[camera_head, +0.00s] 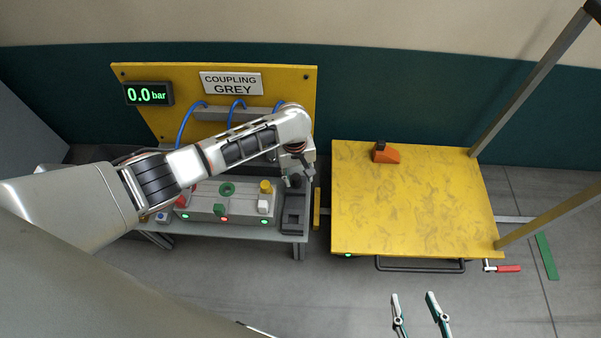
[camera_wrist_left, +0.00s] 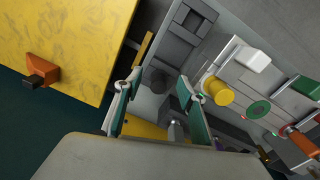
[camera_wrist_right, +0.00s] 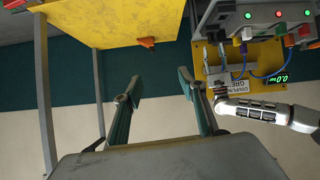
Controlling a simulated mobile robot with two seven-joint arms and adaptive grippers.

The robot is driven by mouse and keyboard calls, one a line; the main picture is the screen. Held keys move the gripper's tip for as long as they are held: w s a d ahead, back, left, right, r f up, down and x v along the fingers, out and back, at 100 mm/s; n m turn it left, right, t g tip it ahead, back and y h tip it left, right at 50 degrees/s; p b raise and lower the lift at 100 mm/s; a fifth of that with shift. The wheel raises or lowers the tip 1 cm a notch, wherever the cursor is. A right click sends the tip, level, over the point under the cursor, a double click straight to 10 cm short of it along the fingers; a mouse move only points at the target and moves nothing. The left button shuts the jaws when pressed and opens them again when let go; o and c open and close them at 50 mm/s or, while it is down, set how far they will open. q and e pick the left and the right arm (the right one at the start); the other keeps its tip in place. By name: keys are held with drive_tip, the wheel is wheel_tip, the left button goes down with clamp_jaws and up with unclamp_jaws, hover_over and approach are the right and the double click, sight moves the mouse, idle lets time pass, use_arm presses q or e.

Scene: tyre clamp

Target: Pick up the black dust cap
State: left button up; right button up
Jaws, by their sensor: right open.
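A dark round piece, which looks like the black dust cap (camera_wrist_left: 156,80), shows between the fingers of my left gripper in the left wrist view. My left gripper (camera_head: 299,180) is open above the right end of the grey bench. Its fingers stand apart on either side of the cap in that view, and I cannot tell whether they touch it. In the head view the cap is hard to make out behind the fingers. My right gripper (camera_head: 414,297) is open and empty in front of the yellow table; it also shows in the right wrist view (camera_wrist_right: 157,84).
A control box (camera_head: 232,208) with coloured buttons and lamps stands on the bench beside a dark tray (camera_head: 293,222). The yellow table (camera_head: 410,205) bears an orange block (camera_head: 387,156) with a dark top. A yellow panel (camera_head: 150,110) stands behind, reading 0.0 bar.

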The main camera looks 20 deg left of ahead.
sight(296, 176)
use_arm(q)
drive_tip(key=w+a, duration=0.1)
drive_tip(key=w+a+r+n, duration=0.1)
drive_tip(key=shift+w+a+y, duration=0.15)
drive_tip(key=shift+w+y, duration=0.15)
drive_tip(key=shift+w, duration=0.05)
drive_tip(key=shift+a+f, duration=0.15)
drive_tip(key=shift+f, duration=0.1)
wheel_tip(296, 176, down, 2)
drive_tip(key=shift+s+b, duration=0.1)
drive_tip(key=shift+b, duration=0.7)
drive_tip(key=f+b, duration=0.1)
drive_tip(key=f, duration=0.1)
drive_tip(key=f+b, duration=0.2)
drive_tip(key=f, duration=0.1)
drive_tip(key=shift+s+d, duration=0.1)
drive_tip(key=shift+d, duration=0.1)
drive_tip(key=shift+f+b, duration=0.2)
drive_tip(key=shift+b, duration=0.1)
drive_tip(key=shift+w+r, duration=0.3)
drive_tip(key=shift+w, duration=0.05)
drive_tip(key=c, duration=1.1)
use_arm(e)
drive_tip(key=shift+m+t+y, duration=0.6)
drive_tip(key=shift+m, duration=0.3)
drive_tip(key=a, duration=0.1)
drive_tip(key=w+a+r, duration=0.2)
drive_tip(key=a, duration=0.1)
drive_tip(key=shift+w+a+r, duration=0.1)
drive_tip(key=shift+r, duration=0.1)
